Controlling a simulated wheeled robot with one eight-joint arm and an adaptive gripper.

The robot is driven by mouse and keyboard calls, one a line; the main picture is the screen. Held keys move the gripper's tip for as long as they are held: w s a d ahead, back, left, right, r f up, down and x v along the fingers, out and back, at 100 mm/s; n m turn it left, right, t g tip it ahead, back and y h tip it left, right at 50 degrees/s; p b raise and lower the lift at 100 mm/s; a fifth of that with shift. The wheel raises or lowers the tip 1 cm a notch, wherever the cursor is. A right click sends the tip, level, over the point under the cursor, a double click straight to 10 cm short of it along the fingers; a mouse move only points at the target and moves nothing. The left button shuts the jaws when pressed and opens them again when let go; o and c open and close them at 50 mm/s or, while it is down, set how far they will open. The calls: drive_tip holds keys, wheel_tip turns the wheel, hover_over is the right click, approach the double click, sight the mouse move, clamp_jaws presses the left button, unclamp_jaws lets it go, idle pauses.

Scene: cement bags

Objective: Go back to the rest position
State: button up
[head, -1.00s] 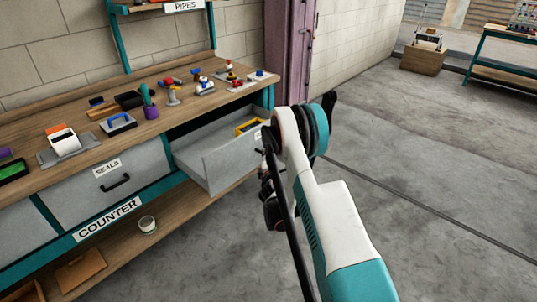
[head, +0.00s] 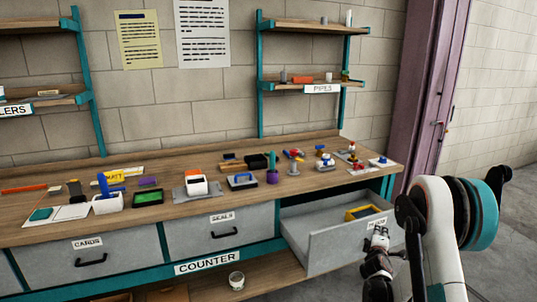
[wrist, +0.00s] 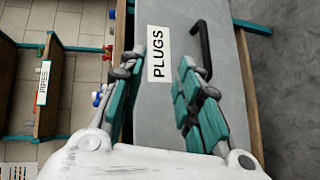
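My gripper (head: 378,250) is at the lower right of the head view, in front of the pulled-out grey drawer (head: 320,240), partly hidden by my arm. In the wrist view my gripper (wrist: 165,72) has its two teal-and-grey fingers spread, with nothing between them. Beyond the fingers is the drawer front with a PLUGS label (wrist: 159,54) and a black handle (wrist: 203,48). I cannot tell whether the fingers touch the drawer.
A yellow-framed object (head: 364,212) lies in the open drawer. The wooden counter (head: 225,211) holds several tools and fittings. The CARDS drawer (head: 62,262) and SEALS drawer (head: 195,241) are shut. Bare floor (head: 512,255) is free at the right.

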drive_tip(key=s+a+r+m+g+y, duration=0.1)
drive_tip(key=s+a+r+m+g, duration=0.15)
drive_tip(key=s+a+r, duration=0.55)
drive_tip(key=s+a+r+m+g+y, duration=0.15)
drive_tip(key=s+r+m, duration=0.25)
drive_tip(key=s+r, duration=0.55)
drive_tip(key=s+a+m+g+y, duration=0.1)
drive_tip(key=s+a, duration=0.3)
drive_tip(key=s, duration=0.5)
drive_tip(key=s+a+r+m+g+y, duration=0.1)
drive_tip(key=s+a+m+y, duration=0.1)
drive_tip(key=s+a, duration=0.3)
drive_tip(key=s+a+m+y, duration=0.1)
drive_tip(key=s+a, duration=0.3)
drive_tip(key=s, duration=0.9)
drive_tip(key=shift+s+a+r+m+g, duration=0.25)
drive_tip(key=shift+m+g, duration=0.15)
drive_tip(key=shift+m, duration=0.35)
drive_tip(key=shift+w+d+y, duration=0.1)
drive_tip(key=shift+y, duration=0.15)
